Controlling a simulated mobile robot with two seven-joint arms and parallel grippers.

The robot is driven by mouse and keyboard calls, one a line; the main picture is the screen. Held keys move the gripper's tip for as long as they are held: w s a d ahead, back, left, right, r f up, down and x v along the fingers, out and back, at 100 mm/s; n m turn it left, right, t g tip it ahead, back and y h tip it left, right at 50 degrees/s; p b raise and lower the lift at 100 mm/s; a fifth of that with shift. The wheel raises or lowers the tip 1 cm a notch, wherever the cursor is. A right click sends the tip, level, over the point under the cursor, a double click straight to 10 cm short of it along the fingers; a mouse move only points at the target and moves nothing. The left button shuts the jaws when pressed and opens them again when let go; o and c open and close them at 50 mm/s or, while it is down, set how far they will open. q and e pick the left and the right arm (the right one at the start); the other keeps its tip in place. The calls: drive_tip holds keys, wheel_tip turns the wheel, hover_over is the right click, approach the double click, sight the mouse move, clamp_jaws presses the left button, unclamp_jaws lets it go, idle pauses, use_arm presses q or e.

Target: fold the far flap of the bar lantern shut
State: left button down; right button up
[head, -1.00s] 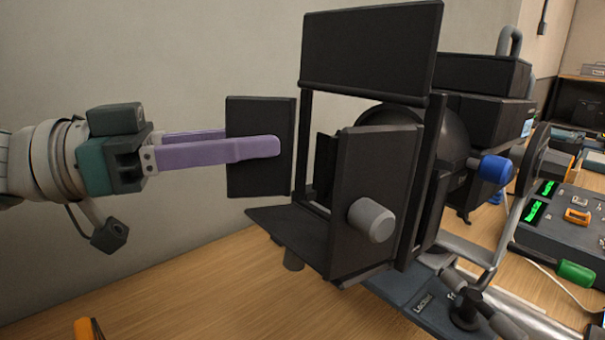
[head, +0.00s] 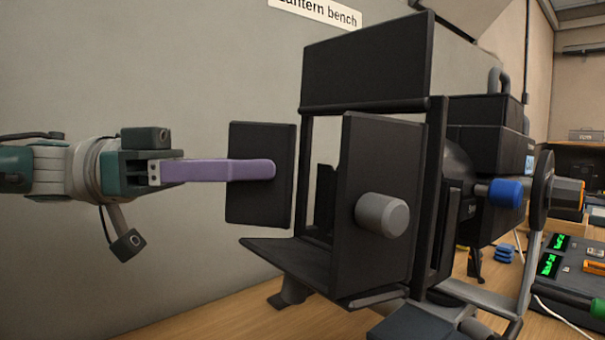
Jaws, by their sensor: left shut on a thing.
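The bar lantern (head: 500,115) stands on the bench with its black barn-door frame facing left. The far flap (head: 258,205) is an upright black panel, swung out to the left of the frame. My left gripper (head: 262,170) reaches in from the left with purple fingers and is shut on the far flap. One finger lies across the panel's visible face; the other is hidden. The near flap (head: 375,160) stands upright with a grey knob (head: 382,215). The top flap (head: 365,65) is raised, and the bottom flap (head: 290,262) sticks out below. My right gripper is not in view.
A blue knob (head: 505,193) sits on the lantern's near side, beside a dark wheel (head: 542,190). A fader desk (head: 575,275) with green displays stands at the right. The wall (head: 120,80) is behind the flaps. Wooden bench (head: 215,322) shows clear at lower left.

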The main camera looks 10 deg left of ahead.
use_arm(q)
drive_tip(key=shift+w+a, duration=0.1)
drive_tip(key=shift+w, duration=0.05)
drive_tip(key=c, duration=0.7)
unclamp_jaws()
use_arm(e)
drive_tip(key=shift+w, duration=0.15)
use_arm(q)
drive_tip(key=shift+r, duration=0.15)
drive_tip(key=shift+r, duration=0.35)
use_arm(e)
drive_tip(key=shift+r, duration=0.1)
use_arm(q)
wheel_tip(320, 180, up, 19)
drive_tip(key=p, duration=0.2)
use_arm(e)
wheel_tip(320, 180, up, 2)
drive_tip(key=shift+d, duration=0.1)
use_arm(q)
drive_tip(key=shift+c, duration=0.2)
